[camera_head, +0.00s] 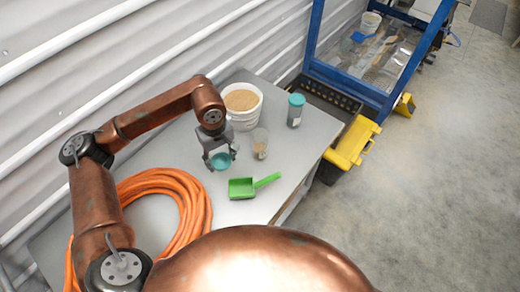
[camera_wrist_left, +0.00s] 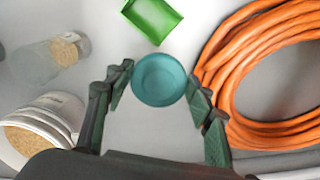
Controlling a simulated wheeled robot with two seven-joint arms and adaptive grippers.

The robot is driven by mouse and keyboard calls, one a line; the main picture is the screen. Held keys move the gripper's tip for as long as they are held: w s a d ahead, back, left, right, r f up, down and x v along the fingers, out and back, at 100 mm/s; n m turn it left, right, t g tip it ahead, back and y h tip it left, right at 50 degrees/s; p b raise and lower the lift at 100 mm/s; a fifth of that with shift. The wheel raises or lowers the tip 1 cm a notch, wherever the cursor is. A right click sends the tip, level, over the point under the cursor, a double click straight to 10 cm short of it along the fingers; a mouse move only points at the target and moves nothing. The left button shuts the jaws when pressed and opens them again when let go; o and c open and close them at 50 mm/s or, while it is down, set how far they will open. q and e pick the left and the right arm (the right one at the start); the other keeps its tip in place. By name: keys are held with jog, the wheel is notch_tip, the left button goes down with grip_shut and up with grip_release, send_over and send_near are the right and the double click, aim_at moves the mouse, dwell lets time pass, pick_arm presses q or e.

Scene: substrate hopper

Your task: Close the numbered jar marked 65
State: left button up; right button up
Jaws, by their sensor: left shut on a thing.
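My left gripper (camera_head: 220,158) is shut on a round teal lid (camera_head: 222,161), held at the table's middle. In the left wrist view the lid (camera_wrist_left: 159,79) sits between the two fingertips. An open clear jar (camera_head: 260,144) with some tan material in it stands upright just right of the gripper. It shows at the upper left of the left wrist view (camera_wrist_left: 50,57). A second jar (camera_head: 295,112) with a teal lid on stands further right, near the table's far edge. I cannot read a number on either jar. My right gripper is not in view.
A white bucket (camera_head: 243,119) of tan substrate stands behind the open jar. A green scoop (camera_head: 242,188) lies in front, and a coiled orange hose (camera_head: 195,205) lies at left. A grey table (camera_head: 315,140) carries these. A yellow-and-black case (camera_head: 352,145) and a blue frame (camera_head: 345,78) stand beyond.

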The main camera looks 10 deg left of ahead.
pick_arm(q)
jog(key=m, duration=0.3)
jog(key=shift+w+a+r+m, duration=0.15)
jog(key=shift+w+a+m, duration=0.25)
jog(key=m, duration=0.4)
jog(key=shift+w+a+r+b, duration=0.3)
jog(key=shift+w+a+b, duration=0.05)
jog(key=shift+w+a, duration=0.05)
